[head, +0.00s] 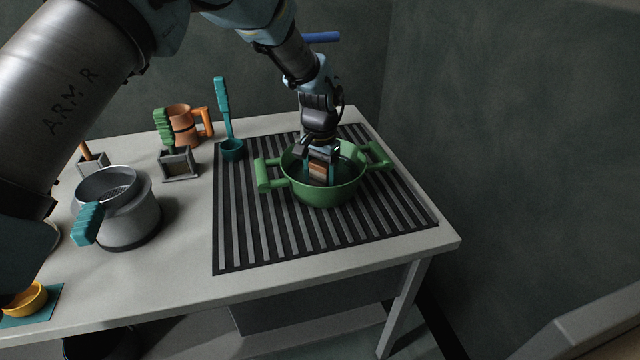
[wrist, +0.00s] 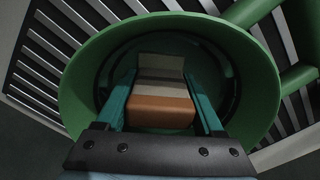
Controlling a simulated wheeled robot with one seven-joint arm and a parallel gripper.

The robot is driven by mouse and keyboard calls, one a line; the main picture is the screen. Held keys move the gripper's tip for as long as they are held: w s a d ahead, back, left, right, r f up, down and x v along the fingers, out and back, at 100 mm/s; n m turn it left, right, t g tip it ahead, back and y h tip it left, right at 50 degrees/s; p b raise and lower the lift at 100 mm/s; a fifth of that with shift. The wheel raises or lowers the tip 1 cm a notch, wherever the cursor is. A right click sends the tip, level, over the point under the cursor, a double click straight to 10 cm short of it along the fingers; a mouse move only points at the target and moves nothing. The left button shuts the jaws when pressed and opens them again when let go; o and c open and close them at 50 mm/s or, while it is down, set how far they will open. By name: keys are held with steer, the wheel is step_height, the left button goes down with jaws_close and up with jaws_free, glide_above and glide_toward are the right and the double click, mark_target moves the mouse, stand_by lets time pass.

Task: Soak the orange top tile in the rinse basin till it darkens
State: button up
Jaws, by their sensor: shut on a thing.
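My gripper (head: 320,168) points down into the green two-handled basin (head: 327,197). Its teal fingers are shut on the orange tile (wrist: 160,112), one on each side. In the wrist view the tile shows an orange-brown near face, with a dark grey band and beige areas beyond it. The tile is inside the basin's rim (wrist: 82,75). I cannot tell whether it touches the bottom or how much of it is wet. The basin's inside is dark, and the water level is not clear.
The basin stands on a black slatted rack (head: 260,235) at the table's right. A teal ladle (head: 231,149) stands behind left. A grey pot (head: 130,215), an orange mug (head: 184,126) and a green brush in a grey holder (head: 179,164) are further left.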

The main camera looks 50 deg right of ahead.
steer(key=shift+r, duration=0.15)
steer(key=shift+r+p, duration=3.05)
steer(key=shift+r, duration=2.3)
steer(key=shift+a, duration=0.1)
